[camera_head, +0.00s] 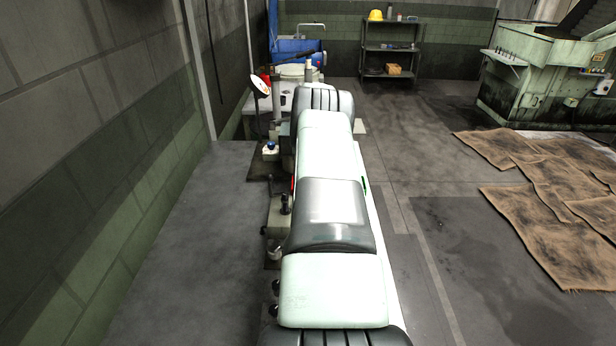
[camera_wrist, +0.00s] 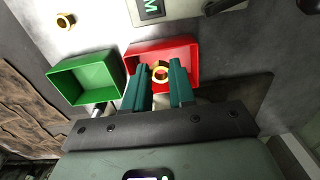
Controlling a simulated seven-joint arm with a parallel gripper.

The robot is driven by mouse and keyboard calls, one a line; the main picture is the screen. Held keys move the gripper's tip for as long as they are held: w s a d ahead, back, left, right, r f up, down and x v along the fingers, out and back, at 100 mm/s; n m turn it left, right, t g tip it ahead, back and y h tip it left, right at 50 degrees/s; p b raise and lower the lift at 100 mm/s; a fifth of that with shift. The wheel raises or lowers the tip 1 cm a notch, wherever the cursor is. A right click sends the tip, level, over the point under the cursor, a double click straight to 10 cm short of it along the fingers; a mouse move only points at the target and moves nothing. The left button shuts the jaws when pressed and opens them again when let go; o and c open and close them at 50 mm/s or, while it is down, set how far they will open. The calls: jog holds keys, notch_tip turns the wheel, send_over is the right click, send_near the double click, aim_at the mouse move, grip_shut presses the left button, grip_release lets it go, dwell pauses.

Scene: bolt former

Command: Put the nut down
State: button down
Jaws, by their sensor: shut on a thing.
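In the wrist view my gripper (camera_wrist: 160,68) has two dark green fingers, shut on a golden nut (camera_wrist: 160,73) held between their tips. The nut appears over the open red tray (camera_wrist: 185,46); its height above the tray floor is hard to tell. An open green tray (camera_wrist: 86,76) stands beside the red one, to the left, and looks empty.
A pale panel with a green marked label (camera_wrist: 151,8) lies beyond the red tray. In the head view a machine with a blue part (camera_head: 297,48) stands beyond my arm. A shelf (camera_head: 390,48), a large green machine (camera_head: 545,80) and brown mats (camera_head: 555,190) are farther off.

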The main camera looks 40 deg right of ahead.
jog(key=shift+f, duration=0.95)
jog(key=shift+f, duration=0.45)
jog(key=shift+f, duration=0.1)
jog(key=c, duration=0.9)
grip_release()
jog(key=shift+c, duration=0.2)
notch_tip(320, 180, up, 13)
jog(key=shift+d, duration=0.1)
